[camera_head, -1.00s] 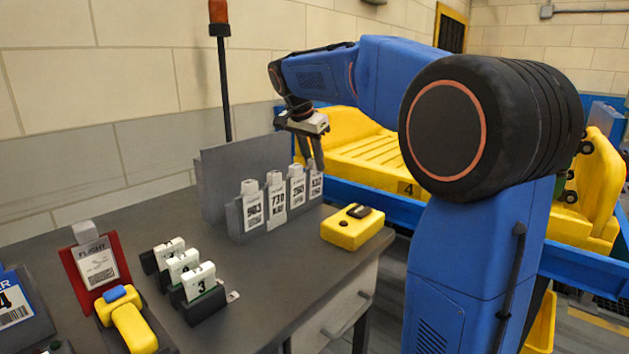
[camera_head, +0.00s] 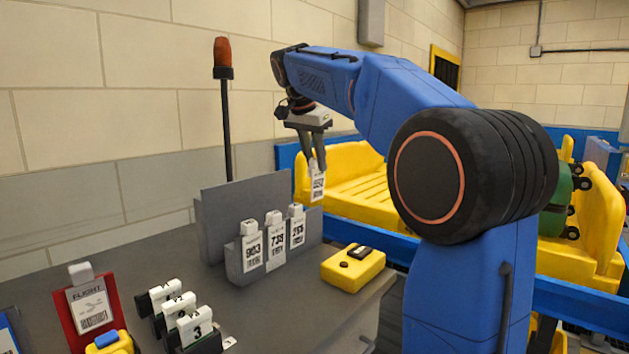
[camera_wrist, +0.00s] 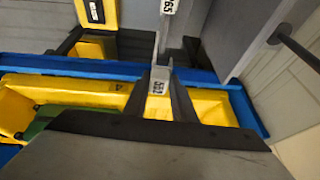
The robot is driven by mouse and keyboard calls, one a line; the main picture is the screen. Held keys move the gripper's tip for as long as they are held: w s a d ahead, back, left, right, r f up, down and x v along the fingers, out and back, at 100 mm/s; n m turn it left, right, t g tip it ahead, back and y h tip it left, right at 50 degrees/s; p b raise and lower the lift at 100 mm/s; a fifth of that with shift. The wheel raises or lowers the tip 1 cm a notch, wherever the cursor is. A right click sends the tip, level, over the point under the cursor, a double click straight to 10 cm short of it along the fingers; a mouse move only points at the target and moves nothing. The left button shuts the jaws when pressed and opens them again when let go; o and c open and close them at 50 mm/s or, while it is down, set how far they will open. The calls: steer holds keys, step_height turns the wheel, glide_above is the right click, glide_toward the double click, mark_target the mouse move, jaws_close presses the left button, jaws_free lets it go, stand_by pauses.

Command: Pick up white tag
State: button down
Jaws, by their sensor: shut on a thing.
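My gripper (camera_head: 312,160) is shut on a white tag (camera_head: 318,186) with dark print, gripping its top end. The tag hangs upright in the air, above and to the right of the grey tag rack (camera_head: 233,262). In the wrist view the tag (camera_wrist: 157,86) shows between my two fingers, its print too small to read surely. Three other white tags stand in the rack: a left one (camera_head: 252,247), a middle one (camera_head: 275,238) and a right one (camera_head: 297,229).
A yellow box with a dark top part (camera_head: 352,268) lies on the dark table (camera_head: 290,318). Numbered white tags (camera_head: 195,326) stand front left beside a red flight holder (camera_head: 72,319). A beacon pole (camera_head: 227,130) rises behind. A yellow tray (camera_head: 345,180) lies beyond the table.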

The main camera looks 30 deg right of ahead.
step_height(320, 180, up, 5)
steer(key=shift+s+d, duration=0.1)
steer(key=s+a, duration=0.7)
steer(key=a, duration=0.5)
steer(key=shift+s, duration=0.2)
step_height(320, 180, up, 6)
steer(key=shift+r, duration=0.25)
stand_by(1.2)
